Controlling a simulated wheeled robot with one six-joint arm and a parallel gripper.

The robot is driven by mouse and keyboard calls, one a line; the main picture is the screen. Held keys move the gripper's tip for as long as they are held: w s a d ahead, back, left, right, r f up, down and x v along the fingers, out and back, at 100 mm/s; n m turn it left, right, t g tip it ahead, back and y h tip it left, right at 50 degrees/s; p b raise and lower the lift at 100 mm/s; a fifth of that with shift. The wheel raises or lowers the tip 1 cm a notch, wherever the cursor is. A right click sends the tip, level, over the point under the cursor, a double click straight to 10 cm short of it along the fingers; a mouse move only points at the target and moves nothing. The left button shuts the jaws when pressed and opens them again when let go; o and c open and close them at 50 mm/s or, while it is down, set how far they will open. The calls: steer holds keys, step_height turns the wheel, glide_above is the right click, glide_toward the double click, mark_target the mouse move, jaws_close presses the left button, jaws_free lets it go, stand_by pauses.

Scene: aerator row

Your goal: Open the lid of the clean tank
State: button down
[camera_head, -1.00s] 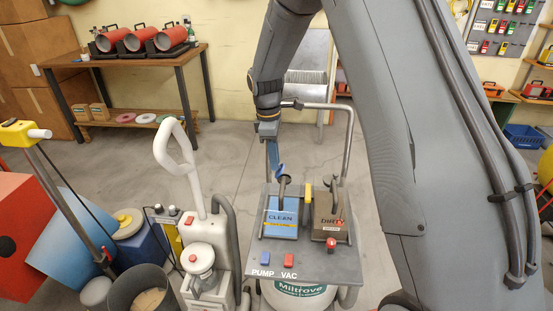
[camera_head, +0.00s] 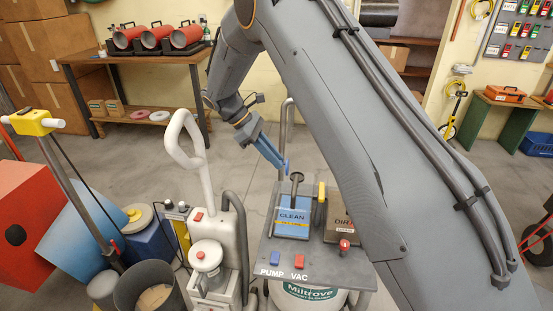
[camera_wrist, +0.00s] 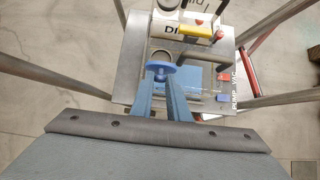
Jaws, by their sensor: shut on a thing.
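The clean tank (camera_head: 291,226) is a blue block labelled CLEAN on the left of the grey machine top. A dark neck (camera_head: 297,177) rises from its back. My gripper (camera_head: 281,163) comes in from the upper left, its blue fingers shut on the small round blue lid (camera_head: 287,168). The lid stands tilted up on the left side of the neck. In the wrist view the lid (camera_wrist: 160,71) sits between my fingertips (camera_wrist: 163,78), and the neck's dark round mouth (camera_wrist: 161,56) shows beyond it, uncovered. The fingers partly hide the lid.
The brown dirty tank (camera_head: 338,225) stands right of the clean one, with a yellow part (camera_head: 322,191) between them. Blue and red switches (camera_head: 299,261) sit at the front. A white machine with a loop handle (camera_head: 187,150) stands close on the left. Floor behind is clear.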

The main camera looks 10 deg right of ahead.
stand_by(0.4)
steer(key=c, duration=1.7)
jaws_free()
steer(key=shift+b+v, duration=1.1)
steer(key=shift+v, duration=2.8)
steer(key=shift+f, duration=0.1)
steer(key=s+d+f+m+t+y, duration=0.1)
steer(key=s+d+m, duration=0.3)
steer(key=s, duration=0.5)
steer(key=s+d+f+m+t+y, duration=0.1)
steer(key=s+d+f+m+y, duration=0.1)
steer(key=s, duration=0.8)
steer(key=s+d+f+m+t+y, duration=0.1)
steer(key=s+d+f+m+y, duration=0.1)
steer(key=s+d+m+y, duration=0.2)
steer(key=shift+s+d+f+m, duration=0.1)
steer(key=shift+s+d+m, duration=0.5)
steer(key=shift+s, duration=0.45)
steer(key=shift+s+d+m, duration=0.4)
steer(key=shift+s+m, duration=0.4)
steer(key=shift+s, duration=0.25)
steer(key=shift+s+d+f+m, duration=0.1)
steer(key=shift+s+d+m, duration=0.5)
steer(key=shift+s, duration=0.45)
